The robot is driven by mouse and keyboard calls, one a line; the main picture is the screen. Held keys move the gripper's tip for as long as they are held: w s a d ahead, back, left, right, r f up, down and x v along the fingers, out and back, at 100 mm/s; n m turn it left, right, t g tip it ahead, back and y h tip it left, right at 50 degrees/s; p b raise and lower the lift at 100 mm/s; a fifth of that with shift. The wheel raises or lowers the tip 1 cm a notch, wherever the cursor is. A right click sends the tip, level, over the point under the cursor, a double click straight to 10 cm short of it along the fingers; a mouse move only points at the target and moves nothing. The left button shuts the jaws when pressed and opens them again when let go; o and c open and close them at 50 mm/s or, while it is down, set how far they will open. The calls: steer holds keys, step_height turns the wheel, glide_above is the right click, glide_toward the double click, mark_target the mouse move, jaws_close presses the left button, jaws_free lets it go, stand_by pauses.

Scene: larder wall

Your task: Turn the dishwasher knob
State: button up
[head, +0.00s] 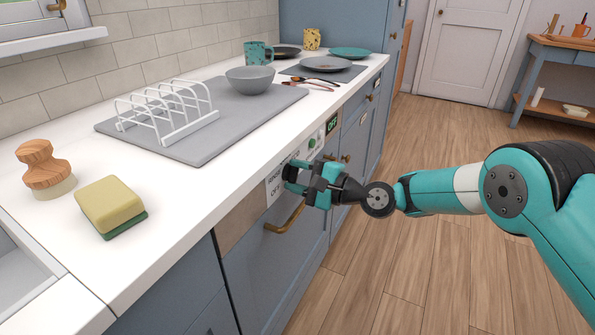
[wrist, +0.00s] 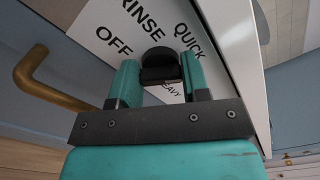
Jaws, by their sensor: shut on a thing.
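The dishwasher knob (wrist: 159,66) is black and sits on a white panel (wrist: 104,38) with the words OFF, RINSE, QUICK and HEAVY around it in the wrist view. My gripper (wrist: 158,74) is at the panel with its two teal fingers on either side of the knob, shut on it. Which word the knob points to is hard to tell.
A brass handle (head: 284,218) is below the panel, close under my gripper. A green button (head: 312,142) and an OFF display (head: 332,125) are farther along the front. The white worktop (head: 180,215) overhangs above. The wooden floor (head: 420,270) is clear.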

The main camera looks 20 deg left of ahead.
steer(key=m+p, duration=0.1)
steer(key=m, duration=0.5)
steer(key=shift+w, duration=0.1)
steer(key=shift+m+p, duration=0.3)
stand_by(0.3)
steer(key=o, duration=0.9)
steer(key=shift+r, duration=0.1)
steer(key=shift+d, duration=0.1)
steer(key=d+b, duration=0.2)
steer(key=d, duration=0.3)
steer(key=s+d+b, duration=0.1)
steer(key=d, duration=0.5)
steer(key=d+b, duration=0.2)
steer(key=d, duration=0.4)
steer(key=shift+s+d+b, duration=0.2)
steer(key=shift+b, duration=0.15)
